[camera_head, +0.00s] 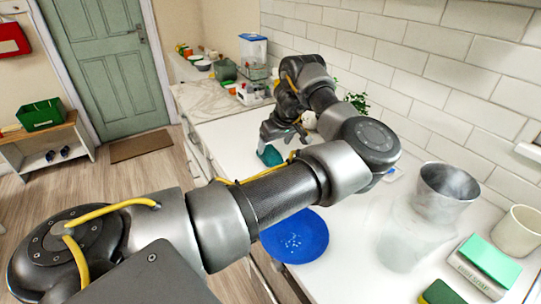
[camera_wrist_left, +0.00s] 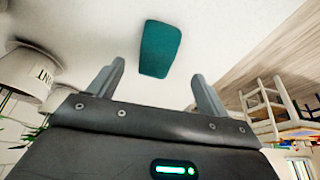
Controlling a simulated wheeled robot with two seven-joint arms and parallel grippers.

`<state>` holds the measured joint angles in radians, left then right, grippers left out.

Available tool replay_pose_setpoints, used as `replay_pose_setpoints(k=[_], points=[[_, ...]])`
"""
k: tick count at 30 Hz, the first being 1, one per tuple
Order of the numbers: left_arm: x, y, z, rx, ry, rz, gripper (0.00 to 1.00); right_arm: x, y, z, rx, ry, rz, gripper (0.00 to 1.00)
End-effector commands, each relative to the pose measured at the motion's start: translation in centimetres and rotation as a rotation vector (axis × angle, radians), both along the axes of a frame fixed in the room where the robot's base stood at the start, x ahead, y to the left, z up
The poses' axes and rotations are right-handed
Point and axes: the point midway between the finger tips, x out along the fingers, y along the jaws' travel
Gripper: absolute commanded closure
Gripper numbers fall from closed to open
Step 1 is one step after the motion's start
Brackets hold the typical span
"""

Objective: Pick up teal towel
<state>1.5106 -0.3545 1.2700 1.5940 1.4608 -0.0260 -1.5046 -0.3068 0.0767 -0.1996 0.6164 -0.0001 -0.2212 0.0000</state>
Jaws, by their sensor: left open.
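The teal towel (camera_head: 270,155) lies on the white counter, small and partly hidden by my left arm in the head view. In the left wrist view the whole towel (camera_wrist_left: 159,48) shows as a folded, rounded block on the white surface. My left gripper (camera_head: 284,138) is just above and beside it. In the left wrist view the left gripper (camera_wrist_left: 158,70) is open, with the towel beyond the gap between its fingertips and nothing held. My right gripper is not in view.
A blue plate (camera_head: 295,236), a metal pot (camera_head: 446,190), a beige cup (camera_head: 517,232) and a green-topped box (camera_head: 489,262) stand nearer on the counter. A white pot (camera_wrist_left: 28,72) is left of the gripper in the wrist view. The tiled wall bounds the counter.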

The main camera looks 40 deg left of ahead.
Motion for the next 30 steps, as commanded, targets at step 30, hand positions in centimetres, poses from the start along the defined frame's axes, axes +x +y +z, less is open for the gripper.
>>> replay_pose_setpoints(k=[30], points=[[1.0,2.0,-6.2,0.001,-0.001,0.0,0.27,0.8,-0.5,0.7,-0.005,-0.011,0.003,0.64]])
